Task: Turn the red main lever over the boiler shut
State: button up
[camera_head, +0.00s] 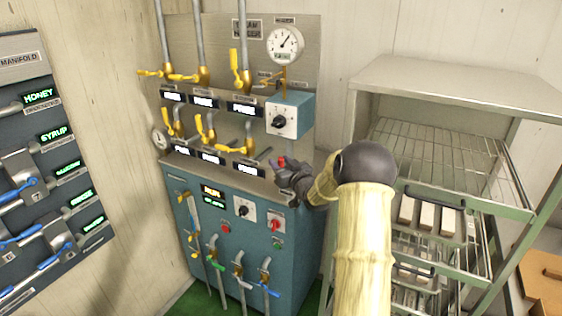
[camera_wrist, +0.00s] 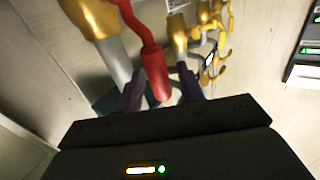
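The red lever (camera_wrist: 157,75) shows in the wrist view, bent, with its grip pointing down toward my gripper; gold valve parts and a grey pipe are beside it. My gripper (camera_wrist: 161,92) is open, with its dark fingers on either side of the lever's grip. A gap shows on the right side; on the left I cannot tell whether the finger touches. In the head view, my gripper (camera_head: 283,163) is at the right front of the teal boiler cabinet (camera_head: 255,250), with only a bit of red (camera_head: 281,160) showing at its fingers. The rest of the lever is hidden there.
Several yellow valve levers (camera_head: 184,77) and pipes line the panel left of my gripper. A teal box with a black knob (camera_head: 280,122) is just above it. A metal rack (camera_head: 450,90) stands close on the right. A blue-handled manifold panel (camera_head: 40,170) is at far left.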

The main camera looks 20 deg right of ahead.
grip_shut()
